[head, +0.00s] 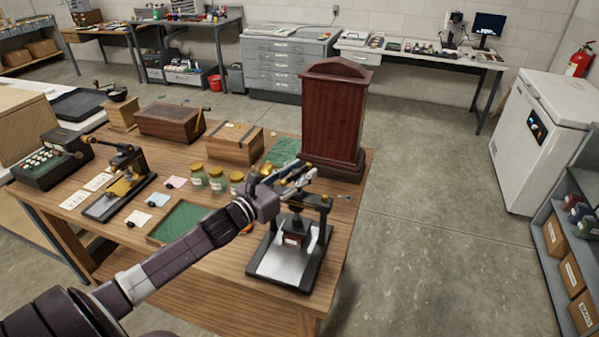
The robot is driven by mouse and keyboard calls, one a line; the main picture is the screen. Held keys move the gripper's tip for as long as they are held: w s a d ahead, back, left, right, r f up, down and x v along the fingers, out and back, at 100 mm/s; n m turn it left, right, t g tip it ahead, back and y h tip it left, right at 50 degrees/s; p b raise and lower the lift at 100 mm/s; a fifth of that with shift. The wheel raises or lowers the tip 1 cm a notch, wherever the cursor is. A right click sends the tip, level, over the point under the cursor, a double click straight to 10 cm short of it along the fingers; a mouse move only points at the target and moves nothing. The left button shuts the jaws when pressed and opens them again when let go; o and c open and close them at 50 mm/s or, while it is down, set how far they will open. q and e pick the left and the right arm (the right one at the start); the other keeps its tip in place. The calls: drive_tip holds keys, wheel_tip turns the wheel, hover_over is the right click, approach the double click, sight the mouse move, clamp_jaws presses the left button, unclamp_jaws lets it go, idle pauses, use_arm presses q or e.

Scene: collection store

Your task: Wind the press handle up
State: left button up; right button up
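A small black press (262,258) with a pale metal base plate stands at the right front corner of the wooden table (215,285). Its upright frame carries a crossbar with brass-coloured parts, and a dark reddish block sits low between the posts. My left arm reaches in from the lower left, and my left gripper (300,174) is at the top of the press, over its crossbar. The gripper hides much of the press handle there. Whether the fingers are closed on the handle cannot be made out. My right gripper is out of view.
A tall dark-red wooden case (333,118) stands just behind the press. Glass jars (217,180), a green tray (182,222) and a second press-like device (125,180) are left of it. The floor (430,230) to the right is clear.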

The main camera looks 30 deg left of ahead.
use_arm(q)
clamp_jaws()
